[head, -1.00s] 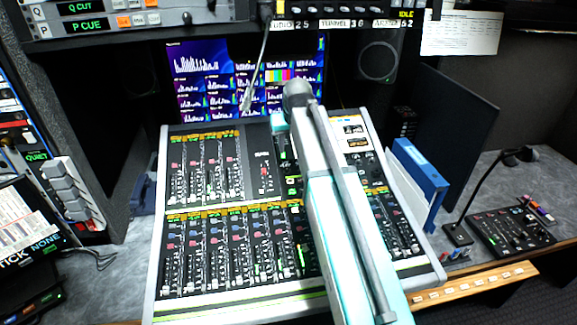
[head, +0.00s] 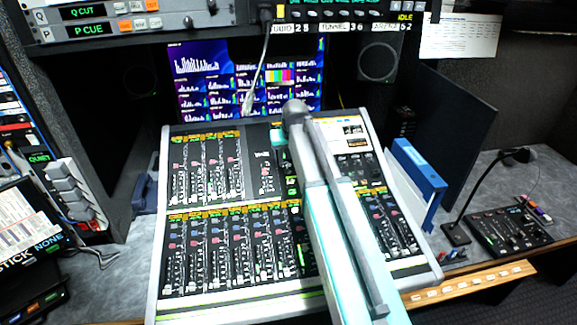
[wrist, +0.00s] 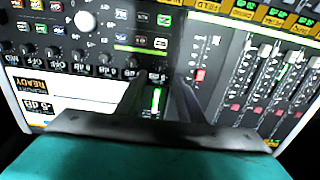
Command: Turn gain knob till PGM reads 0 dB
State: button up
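The mixing console (head: 235,205) stands on the desk in the head view. My arm reaches over its right half and hides my gripper there. In the wrist view my gripper (wrist: 162,84) points at the console panel, with its two dark fingers apart. A lit green bar (wrist: 156,98) shows between the fingers. A row of small dark knobs (wrist: 104,60) runs toward the fingertips; which one is the gain knob I cannot tell. Contact between fingertips and any knob is unclear.
Faders (wrist: 262,85) lie right of the fingers in the wrist view. A pale round knob (wrist: 85,21) is at upper left. In the head view, a blue binder (head: 418,172) stands beside the console. A gooseneck microphone panel (head: 511,229) is farther right. Monitors (head: 240,75) stand behind.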

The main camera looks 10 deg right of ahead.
aim_at(287, 169)
jog(key=shift+p+x, duration=0.9)
jog(key=shift+x, duration=2.55)
grip_shut()
jog(key=shift+d, duration=0.2)
jog(key=shift+a, duration=0.15)
